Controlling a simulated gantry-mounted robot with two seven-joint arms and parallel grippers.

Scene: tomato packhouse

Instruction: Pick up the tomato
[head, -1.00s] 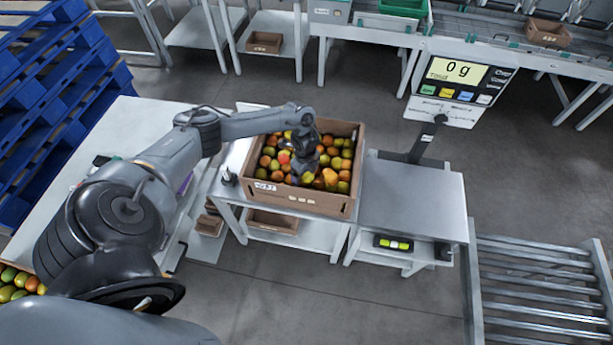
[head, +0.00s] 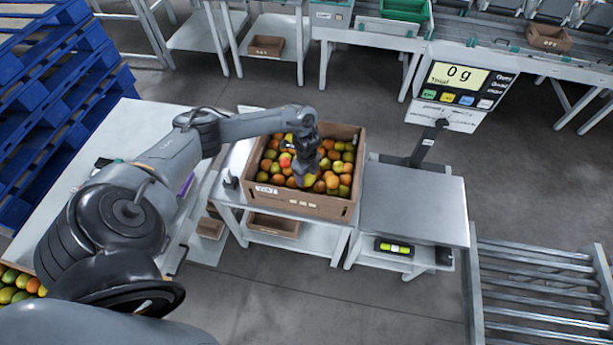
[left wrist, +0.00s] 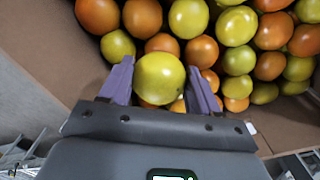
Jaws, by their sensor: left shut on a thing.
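A yellow-green tomato (left wrist: 160,78) sits between the two purple fingers of my left gripper in the left wrist view. My left gripper (left wrist: 162,88) is shut on it, with a finger at each side. In the head view my left gripper (head: 305,172) is down inside a cardboard box (head: 300,204) of tomatoes, near its middle. The held tomato is mostly hidden there by the gripper. Several red, orange and green tomatoes (head: 340,168) lie around it, some close behind the held one. My right gripper is not in view.
A roller conveyor (head: 535,280) lies at the right. Blue pallets (head: 60,110) stand at the far left. More tomatoes (head: 20,285) lie at lower left.

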